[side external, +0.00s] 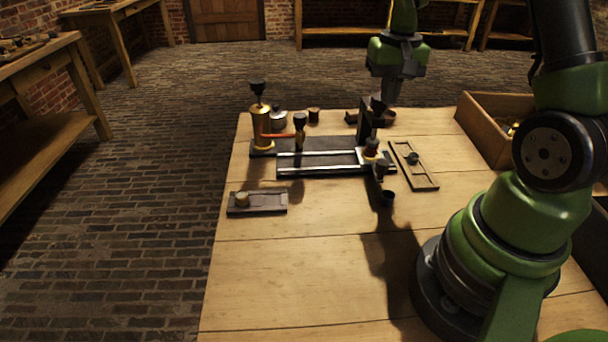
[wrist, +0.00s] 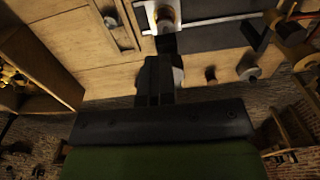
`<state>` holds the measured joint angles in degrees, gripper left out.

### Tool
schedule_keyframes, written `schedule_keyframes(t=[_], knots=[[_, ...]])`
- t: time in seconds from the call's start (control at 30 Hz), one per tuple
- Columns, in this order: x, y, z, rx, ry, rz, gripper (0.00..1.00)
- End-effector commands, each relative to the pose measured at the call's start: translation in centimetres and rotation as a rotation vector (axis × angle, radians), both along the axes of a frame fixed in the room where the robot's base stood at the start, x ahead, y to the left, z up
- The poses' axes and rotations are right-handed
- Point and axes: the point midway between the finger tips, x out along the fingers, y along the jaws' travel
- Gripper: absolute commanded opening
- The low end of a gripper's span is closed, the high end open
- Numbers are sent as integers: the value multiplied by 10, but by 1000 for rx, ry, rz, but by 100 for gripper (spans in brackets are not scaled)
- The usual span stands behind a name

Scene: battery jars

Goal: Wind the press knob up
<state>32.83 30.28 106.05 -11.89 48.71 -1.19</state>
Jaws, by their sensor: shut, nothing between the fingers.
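My gripper (side external: 390,98) points down above the right end of a dark rig (side external: 320,160) with pale rails. Its fingers are shut and empty; in the wrist view the shut fingers (wrist: 155,65) reach up from the lower middle. A black knob (side external: 378,104) sits by the fingertips, beside a dark upright plate (side external: 363,118). It looks like the press knob, though I cannot tell for sure, nor whether the fingers touch it. A black piece (wrist: 166,43) lies just past the fingertips in the wrist view. Below the knob is a small red and brass jar (side external: 371,148).
A brass cylinder (side external: 261,125) with a black top and a black-headed post (side external: 300,122) stand at the rig's left. A wooden crate (side external: 484,128) stands right. The front table is clear.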

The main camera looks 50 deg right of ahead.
Motion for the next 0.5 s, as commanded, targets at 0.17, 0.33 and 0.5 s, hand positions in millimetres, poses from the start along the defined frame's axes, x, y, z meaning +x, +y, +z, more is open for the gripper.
schedule_keyframes(t=[0.17,0.33,0.5], knots=[[-11,-2,-12,9,41,-5,0],[-15,0,-12,9,42,-5,0],[-17,2,-6,13,44,-5,0]])
